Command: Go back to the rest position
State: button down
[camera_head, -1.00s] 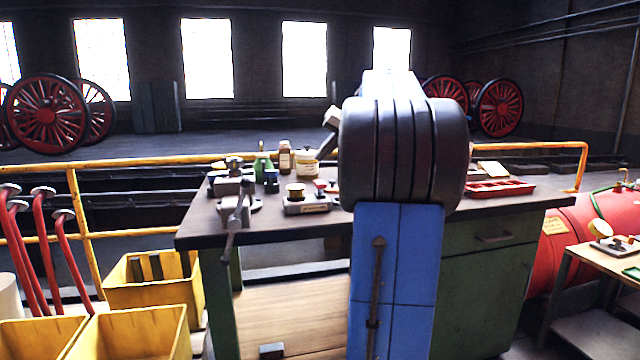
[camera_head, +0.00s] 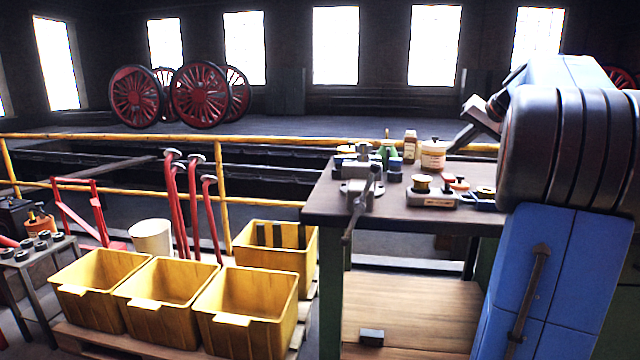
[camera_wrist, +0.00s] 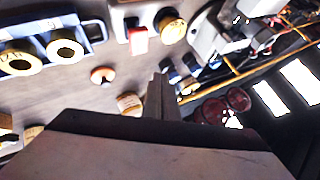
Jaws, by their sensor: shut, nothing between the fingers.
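My blue and black arm fills the right side of the head view. My gripper (camera_head: 462,138) shows beside it as a dark tip on a grey wrist, above the right part of the workbench (camera_head: 322,208). In the wrist view its fingers (camera_wrist: 160,95) stand together as one narrow grey bar with nothing between them. Below and beyond them lies the bench top with small parts, all apart from the fingers as far as I can tell.
Yellow bins (camera_head: 245,305) stand on a pallet at left. Red levers (camera_head: 193,210) rise behind them. A yellow railing (camera_head: 110,138) runs across the back.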

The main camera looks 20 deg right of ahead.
jog(key=s+a+f+n+g, duration=0.1)
jog(key=s+a+f, duration=0.25)
jog(key=a, duration=0.55)
jog(key=s+a+f+n+g, duration=0.15)
jog(key=a+f, duration=0.25)
jog(key=a, duration=0.6)
jog(key=s+a+f+n+g, duration=0.1)
jog(key=s+a+f, duration=0.25)
jog(key=a, duration=0.55)
jog(key=s+a+f+n, duration=0.2)
jog(key=s+a+f, duration=0.4)
jog(key=s+f, duration=0.4)
jog(key=s+a+f+n, duration=0.2)
jog(key=s+a+f, duration=0.5)
jog(key=s+f, duration=0.2)
jog(key=shift+s+a+f+n+g+h, duration=0.2)
jog(key=shift+s+f+n+g+h, duration=0.15)
jog(key=shift+s+f+g, duration=0.1)
